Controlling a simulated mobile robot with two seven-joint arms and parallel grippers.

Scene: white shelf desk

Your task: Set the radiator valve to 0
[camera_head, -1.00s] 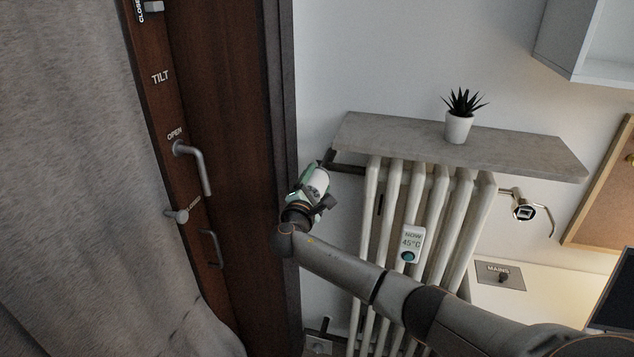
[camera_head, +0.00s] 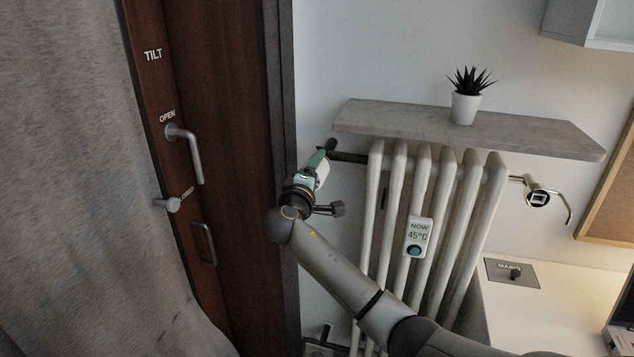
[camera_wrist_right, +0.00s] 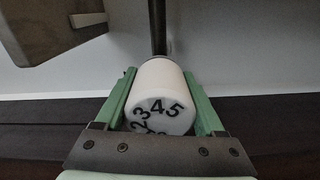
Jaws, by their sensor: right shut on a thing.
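The radiator valve (camera_head: 322,173) is a white cylindrical knob at the upper left of the radiator (camera_head: 432,200), on a dark pipe. My right gripper (camera_head: 311,172) is at the knob, and its green fingers stand on both sides of it. In the right wrist view the knob (camera_wrist_right: 162,92) sits between the two fingers (camera_wrist_right: 161,100), shut on it. The digits 2, 3, 4 and 5 show on its end face, with more hidden below by the gripper body. My left gripper is not in view.
A stone shelf (camera_head: 400,124) with a potted plant (camera_head: 466,107) is above the radiator. A brown window frame with handles (camera_head: 190,150) stands close left of my right arm.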

